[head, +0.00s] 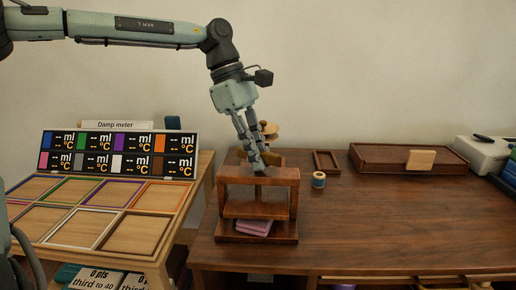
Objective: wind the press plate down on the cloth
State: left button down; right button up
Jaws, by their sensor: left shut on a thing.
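The wooden press (230,177) stands at the left end of the brown table, upright. Its press plate (255,210) is a horizontal board inside the frame, below the top beam. A folded pink-purple cloth (254,228) lies on the press base under the plate. The plate looks very close to the cloth; I cannot tell whether they touch. My left gripper (259,168) points down over the top beam, shut on the press's screw handle, which its fingers mostly hide. My right gripper is not in view.
A damp meter board (118,153) stands behind coloured frames on the side table at left. A small blue-banded spool (319,180), a small wooden tray (327,162) and a flat wooden box (405,160) lie right of the press. The table's front middle is clear.

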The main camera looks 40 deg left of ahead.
pick_arm(q)
jog(key=m+g, duration=0.1)
jog(key=m, duration=0.3)
jog(key=shift+m+g, duration=0.3)
jog(key=shift+g, duration=0.1)
jog(key=m+g+y, duration=0.1)
jog(key=m, duration=0.3)
jog(key=shift+m+g, duration=0.3)
jog(key=c, duration=1.5)
grip_release()
jog(key=shift+c, duration=0.2)
jog(key=v, duration=1.2)
